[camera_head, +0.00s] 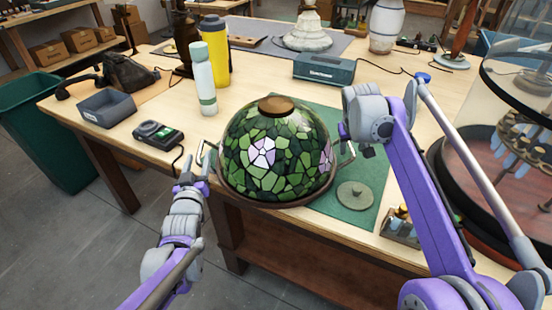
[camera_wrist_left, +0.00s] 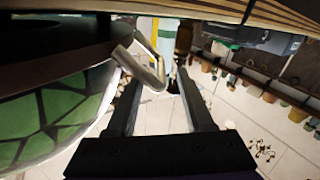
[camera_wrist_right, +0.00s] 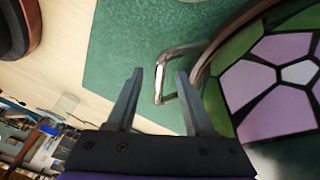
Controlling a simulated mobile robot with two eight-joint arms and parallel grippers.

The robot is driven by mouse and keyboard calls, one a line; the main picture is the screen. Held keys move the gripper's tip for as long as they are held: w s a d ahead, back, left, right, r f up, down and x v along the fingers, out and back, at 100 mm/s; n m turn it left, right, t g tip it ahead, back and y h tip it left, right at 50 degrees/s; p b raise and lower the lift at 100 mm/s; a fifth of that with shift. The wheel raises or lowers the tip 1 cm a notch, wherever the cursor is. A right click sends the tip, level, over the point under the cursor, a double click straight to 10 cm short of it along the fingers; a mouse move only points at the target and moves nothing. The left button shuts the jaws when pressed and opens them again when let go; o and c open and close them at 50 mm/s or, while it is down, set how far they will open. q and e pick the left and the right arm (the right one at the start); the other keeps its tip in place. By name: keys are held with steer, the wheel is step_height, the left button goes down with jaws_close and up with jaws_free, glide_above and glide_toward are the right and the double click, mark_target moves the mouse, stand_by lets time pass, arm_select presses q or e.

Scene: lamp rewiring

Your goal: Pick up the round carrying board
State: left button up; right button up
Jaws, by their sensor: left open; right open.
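The round carrying board (camera_head: 264,202) shows as a dark rim under a green and lilac stained-glass lampshade (camera_head: 276,150) at the table's front edge. It has a metal loop handle at each side. My left gripper (camera_head: 188,170) is open beside the left handle (camera_head: 200,155); in the left wrist view this handle (camera_wrist_left: 142,66) reaches between the fingertips, apparently unclamped. My right gripper (camera_head: 362,152) is open at the right handle (camera_head: 347,156); in the right wrist view the handle (camera_wrist_right: 160,82) lies between the fingertips. The shade hides most of the board.
A green mat (camera_head: 352,203) lies under the board's right side, with a small round lid (camera_head: 355,195) on it. A meter (camera_head: 158,134), a grey tray (camera_head: 106,108) and bottles (camera_head: 203,78) stand left and behind. A glass-topped round case (camera_head: 500,160) is at right.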

mark_target(201, 143)
arm_select(q)
steer(key=w, duration=0.5)
steer(key=shift+a, duration=0.1)
arm_select(e)
steer(key=x, duration=0.5)
arm_select(q)
steer(key=shift+s, duration=0.1)
jaws_close()
arm_select(e)
jaws_close()
arm_select(q)
steer(key=shift+a+r, duration=0.1)
steer(key=shift+a, duration=0.05)
arm_select(e)
steer(key=shift+d+r, duration=0.15)
steer(key=shift+d, duration=0.05)
